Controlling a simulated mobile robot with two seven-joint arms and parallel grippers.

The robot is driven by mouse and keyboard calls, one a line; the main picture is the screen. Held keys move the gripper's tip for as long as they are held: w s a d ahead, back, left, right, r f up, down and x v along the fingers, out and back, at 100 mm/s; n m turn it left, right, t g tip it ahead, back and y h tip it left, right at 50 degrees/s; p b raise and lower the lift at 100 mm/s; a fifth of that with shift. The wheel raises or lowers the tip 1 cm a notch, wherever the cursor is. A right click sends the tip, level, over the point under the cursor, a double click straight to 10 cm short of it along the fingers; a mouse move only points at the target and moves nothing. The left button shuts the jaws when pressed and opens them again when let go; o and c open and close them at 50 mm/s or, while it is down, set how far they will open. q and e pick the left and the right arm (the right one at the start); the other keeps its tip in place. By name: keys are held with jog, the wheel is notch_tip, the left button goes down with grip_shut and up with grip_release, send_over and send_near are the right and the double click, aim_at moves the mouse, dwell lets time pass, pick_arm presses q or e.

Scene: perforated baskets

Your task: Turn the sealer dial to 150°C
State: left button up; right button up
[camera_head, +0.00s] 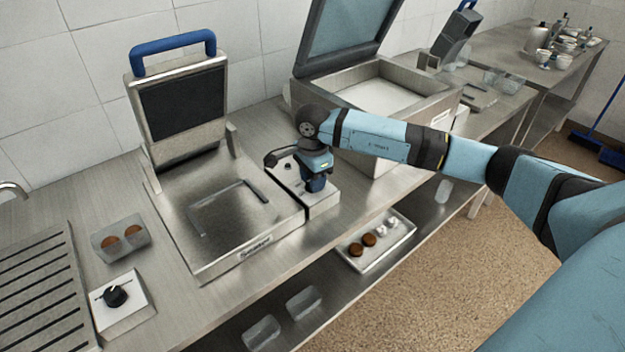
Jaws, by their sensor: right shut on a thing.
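The sealer (213,268) is a steel box with its lid (184,105) raised and a blue handle on top. A black frame lies on its plate. Its narrow white control panel (323,207) runs along its right side. My right gripper (316,188) points down onto this panel and is shut on the sealer dial, which the gripper hides. The dial's scale and setting cannot be read. My left gripper is not in view.
A second white panel with a black dial (114,296) sits at the front left, near a clear tub (121,240) of brown food. A larger open-lidded machine (434,104) stands right of the sealer. A tray (376,266) rests on the shelf below.

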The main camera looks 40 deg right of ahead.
jog(key=m, duration=0.4)
jog(key=shift+m+b, duration=0.3)
jog(key=shift+b, duration=0.05)
jog(key=m, duration=1)
jog(key=shift+m, duration=2.7)
jog(key=o, duration=0.9)
jog(key=shift+r, duration=0.15)
